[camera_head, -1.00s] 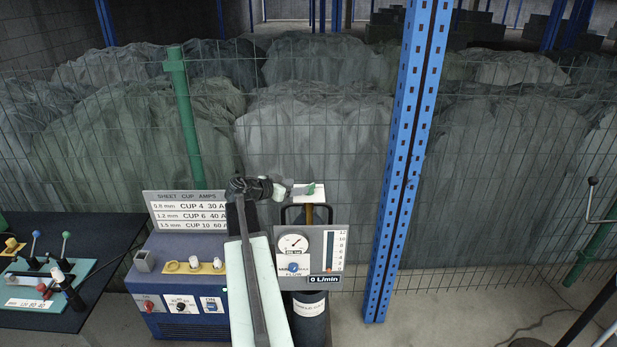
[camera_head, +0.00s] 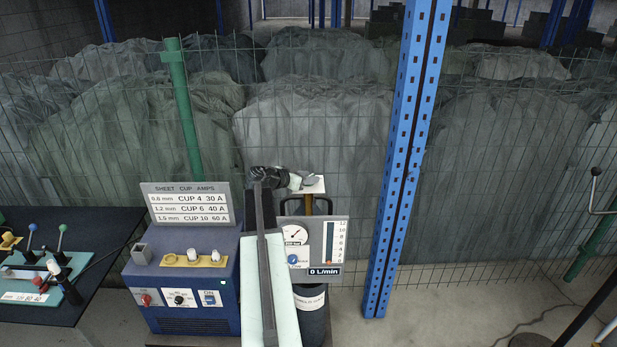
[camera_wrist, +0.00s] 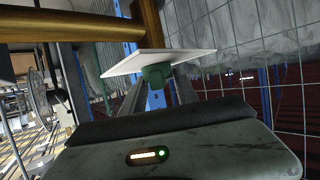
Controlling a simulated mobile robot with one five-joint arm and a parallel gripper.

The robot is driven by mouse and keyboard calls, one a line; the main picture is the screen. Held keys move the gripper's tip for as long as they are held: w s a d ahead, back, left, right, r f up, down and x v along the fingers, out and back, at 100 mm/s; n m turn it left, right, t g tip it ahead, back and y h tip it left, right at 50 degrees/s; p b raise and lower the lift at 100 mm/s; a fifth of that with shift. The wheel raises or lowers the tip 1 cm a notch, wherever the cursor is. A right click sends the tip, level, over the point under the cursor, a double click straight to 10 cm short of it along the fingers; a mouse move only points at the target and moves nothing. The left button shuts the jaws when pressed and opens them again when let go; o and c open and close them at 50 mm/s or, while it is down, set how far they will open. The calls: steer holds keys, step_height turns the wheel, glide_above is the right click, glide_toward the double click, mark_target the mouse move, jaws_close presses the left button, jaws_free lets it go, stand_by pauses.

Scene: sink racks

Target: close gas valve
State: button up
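The gas cylinder (camera_head: 312,325) stands upright right of centre in the head view, with a brass valve stem on top. A white plate (camera_head: 315,186) sits at the valve; in the wrist view the plate (camera_wrist: 150,63) is tilted, with the green valve knob (camera_wrist: 156,75) under it. My gripper (camera_head: 306,182) is at the valve in the head view and hides the knob there. In the wrist view the fingers of my gripper (camera_wrist: 158,92) are apart, one on each side of the knob. I cannot tell whether they touch it. The flow display (camera_head: 325,271) reads 0 L/min.
A gauge panel (camera_head: 338,230) hangs at the cylinder. A blue welding unit (camera_head: 175,262) with a sheet-cup-amps sign (camera_head: 188,203) stands to the left. A dark bench (camera_head: 85,230) is at far left. A blue rack post (camera_head: 405,160) rises to the right, before the wire fence.

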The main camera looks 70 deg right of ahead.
steer(key=shift+w, duration=0.1)
jaws_close()
steer(key=shift+d+r, duration=0.1)
steer(key=shift+d, duration=0.35)
steer(key=shift+a, duration=0.25)
steer(key=shift+a+n+t+h, duration=0.25)
steer(key=shift+n+t+h, duration=0.15)
steer(key=shift+n+t, duration=0.5)
steer(key=n+t, duration=0.3)
steer(key=shift+t, duration=0.4)
steer(key=n+t, duration=0.3)
steer(key=t, duration=0.1)
steer(key=shift+d+n, duration=0.15)
steer(key=shift+n, duration=0.25)
steer(key=n+t+y, duration=0.2)
steer(key=n+t, duration=0.1)
steer(key=n+t+y, duration=0.1)
steer(key=n+t, duration=0.1)
steer(key=t, duration=0.1)
steer(key=shift+d+n+y, duration=0.1)
steer(key=shift+n+y, duration=0.3)
steer(key=n+t+y, duration=0.2)
steer(key=n+y, duration=0.1)
